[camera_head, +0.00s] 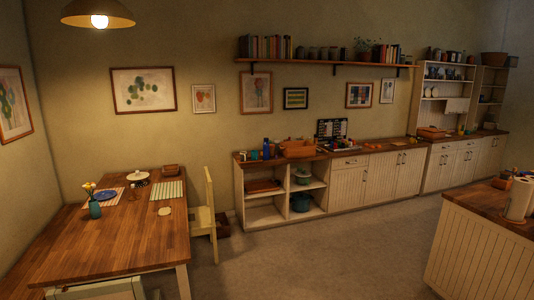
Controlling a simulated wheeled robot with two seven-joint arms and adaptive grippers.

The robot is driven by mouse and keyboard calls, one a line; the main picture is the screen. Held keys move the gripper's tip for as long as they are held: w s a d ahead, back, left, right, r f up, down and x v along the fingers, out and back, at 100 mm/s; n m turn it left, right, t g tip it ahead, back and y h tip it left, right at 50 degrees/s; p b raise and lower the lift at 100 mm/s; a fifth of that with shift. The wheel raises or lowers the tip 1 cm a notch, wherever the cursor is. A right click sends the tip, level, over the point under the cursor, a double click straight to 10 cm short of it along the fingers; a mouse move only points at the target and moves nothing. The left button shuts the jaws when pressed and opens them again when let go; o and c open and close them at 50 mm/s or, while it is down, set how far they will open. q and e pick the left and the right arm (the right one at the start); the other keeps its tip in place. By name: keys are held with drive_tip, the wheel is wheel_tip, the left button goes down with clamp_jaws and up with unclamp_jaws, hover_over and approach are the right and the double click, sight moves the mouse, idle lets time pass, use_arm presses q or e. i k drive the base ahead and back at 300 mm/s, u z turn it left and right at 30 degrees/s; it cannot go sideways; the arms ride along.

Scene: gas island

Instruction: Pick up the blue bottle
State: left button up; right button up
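A small, upright blue bottle (266,149) stands on the left part of the long wooden counter against the back wall. It looks small and far off, among other small items. Neither of my grippers shows in this view, so nothing is seen near the bottle or in a grip. A blue-teal vase (95,208) with yellow flowers stands on the dining table at the left.
The wooden dining table (135,240) fills the lower left, with a pale chair (206,212) on its right side. A wooden-topped island (480,250) stands at the lower right. The grey floor (320,255) between them is clear up to the long counter (350,151).

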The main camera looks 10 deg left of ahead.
sight(266, 145)
drive_tip(key=z, duration=0.15)
drive_tip(key=i, duration=3.5)
drive_tip(key=u, duration=0.35)
drive_tip(key=i, duration=2.1)
drive_tip(key=u, duration=0.8)
drive_tip(key=i, duration=1.75)
drive_tip(key=u, duration=0.35)
